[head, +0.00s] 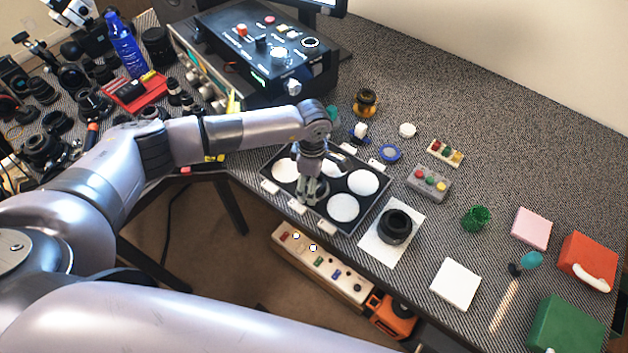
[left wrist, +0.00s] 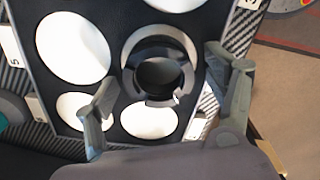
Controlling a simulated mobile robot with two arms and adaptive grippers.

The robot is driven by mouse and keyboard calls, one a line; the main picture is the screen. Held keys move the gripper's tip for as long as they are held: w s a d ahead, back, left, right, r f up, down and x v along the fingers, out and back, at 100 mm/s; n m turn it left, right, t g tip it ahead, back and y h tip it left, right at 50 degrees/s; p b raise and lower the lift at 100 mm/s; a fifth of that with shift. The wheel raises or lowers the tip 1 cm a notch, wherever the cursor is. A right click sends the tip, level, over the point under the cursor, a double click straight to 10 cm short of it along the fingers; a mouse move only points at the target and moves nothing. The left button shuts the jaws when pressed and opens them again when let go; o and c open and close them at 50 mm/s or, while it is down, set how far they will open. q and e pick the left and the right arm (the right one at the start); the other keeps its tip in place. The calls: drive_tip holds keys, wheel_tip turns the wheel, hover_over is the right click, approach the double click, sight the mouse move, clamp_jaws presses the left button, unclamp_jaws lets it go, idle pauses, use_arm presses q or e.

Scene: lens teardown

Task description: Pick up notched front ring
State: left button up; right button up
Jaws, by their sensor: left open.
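The notched front ring (left wrist: 160,52) is a dark ring with a break in its lower edge in the left wrist view. It lies over a white round pad in one compartment of the black tray (left wrist: 112,28). In the head view the tray (head: 318,222) sits at the table's front edge, and my gripper mostly hides the ring. My left gripper (head: 312,191) is open, pointing down over that compartment. In the left wrist view its two fingers (left wrist: 160,68) stand apart on either side of the ring, not touching it. My right gripper is in neither view.
A black lens part (head: 396,226) stands on a white sheet (head: 376,248) right of the tray. A grey block with coloured buttons (head: 429,183) and a blue ring (head: 390,152) lie behind. A control box (head: 262,55) stands at the back left. Clear tabletop lies at back right.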

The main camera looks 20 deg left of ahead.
use_arm(q)
drive_tip(key=shift+f, duration=0.15)
drive_tip(key=shift+c, duration=0.6)
drive_tip(key=c, duration=1)
